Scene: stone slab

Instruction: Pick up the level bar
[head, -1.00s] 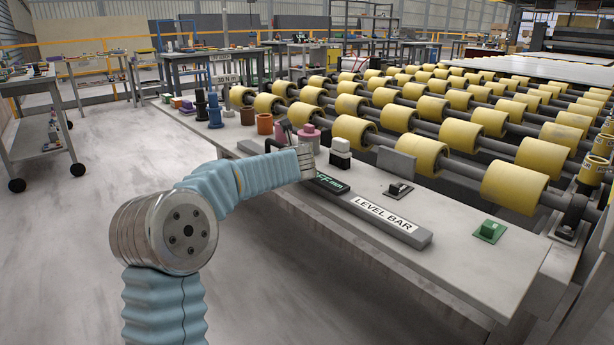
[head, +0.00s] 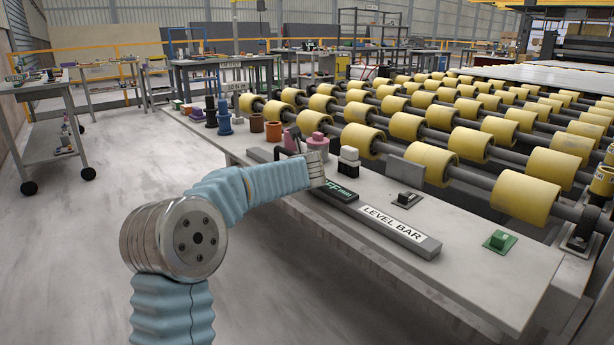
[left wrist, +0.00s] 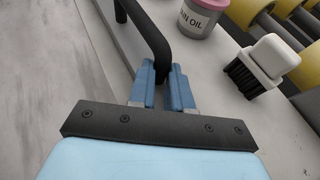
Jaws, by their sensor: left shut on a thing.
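The level bar (head: 392,229) is a long grey bar with a white "LEVEL BAR" label and a dark display reading in mm. In the head view it lies along the near edge of the bench, its middle partly hidden by my left arm. My left gripper (left wrist: 163,88) is shut on a bent black handle (left wrist: 150,36), which appears to rise from the bar. In the head view the handle (head: 290,139) shows just behind my wrist, and the fingertips are hidden. I cannot see a gap under the bar. My right gripper is not in view.
On the bench (head: 485,285), a white-topped brush (head: 348,162), a pink-lidded tin (head: 317,143), a black switch-like block (head: 407,199) and a green block (head: 499,240) stand near the bar. Yellow rollers (head: 524,186) run behind.

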